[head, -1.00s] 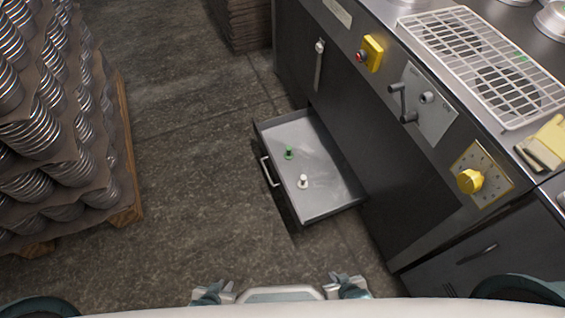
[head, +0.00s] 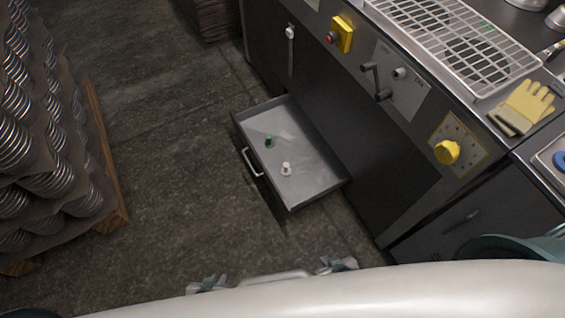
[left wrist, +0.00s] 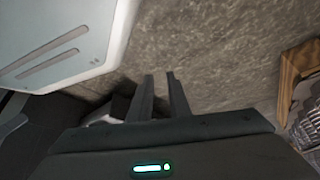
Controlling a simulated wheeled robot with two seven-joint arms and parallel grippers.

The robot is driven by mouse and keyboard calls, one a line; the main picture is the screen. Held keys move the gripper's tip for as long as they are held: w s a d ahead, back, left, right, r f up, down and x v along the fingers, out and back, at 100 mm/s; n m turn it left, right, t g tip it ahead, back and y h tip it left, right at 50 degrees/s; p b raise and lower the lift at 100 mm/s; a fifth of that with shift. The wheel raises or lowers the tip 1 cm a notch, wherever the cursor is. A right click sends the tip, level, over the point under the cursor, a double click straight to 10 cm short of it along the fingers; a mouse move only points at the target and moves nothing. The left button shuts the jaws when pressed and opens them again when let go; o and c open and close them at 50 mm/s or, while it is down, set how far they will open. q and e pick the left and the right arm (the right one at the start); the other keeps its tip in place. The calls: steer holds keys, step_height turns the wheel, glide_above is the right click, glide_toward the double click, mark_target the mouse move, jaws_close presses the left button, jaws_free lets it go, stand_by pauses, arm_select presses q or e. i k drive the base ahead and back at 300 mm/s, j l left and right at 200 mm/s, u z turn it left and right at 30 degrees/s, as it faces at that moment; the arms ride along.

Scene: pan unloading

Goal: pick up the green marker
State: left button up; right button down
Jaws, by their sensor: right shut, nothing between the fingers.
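The green marker (head: 268,141) is a small dark-green upright piece inside the open grey drawer (head: 321,188). It stands toward the drawer's handle side, apart from a similar white piece (head: 286,168). My left gripper (left wrist: 160,76) shows in the left wrist view with two dark fingers. A narrow gap with bare floor behind it separates them, and nothing is between them. Neither gripper can be made out in the head view, and the drawer is not in the left wrist view.
The drawer juts from a dark machine with a yellow knob (head: 447,152), a crank (head: 376,82) and a yellow glove (head: 525,105) on top. A pallet (head: 104,160) stacked with metal pans stands at left. Concrete floor (head: 165,190) between them is clear.

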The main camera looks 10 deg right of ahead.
mark_target(270, 144)
steer(key=i+j+z, duration=0.1)
steer(key=z, duration=0.3)
steer(key=i+j+z, duration=0.1)
steer(key=z, duration=0.3)
steer(key=j+z, duration=0.15)
steer(key=z, duration=0.25)
steer(key=i+j+z, duration=0.15)
steer(key=j, duration=0.5)
steer(key=i+j+z, duration=0.15)
steer(key=j, duration=0.5)
steer(key=i+j+z, duration=0.2)
steer(key=j, duration=0.5)
steer(key=k+l, duration=0.05)
steer(key=k, duration=0.05)
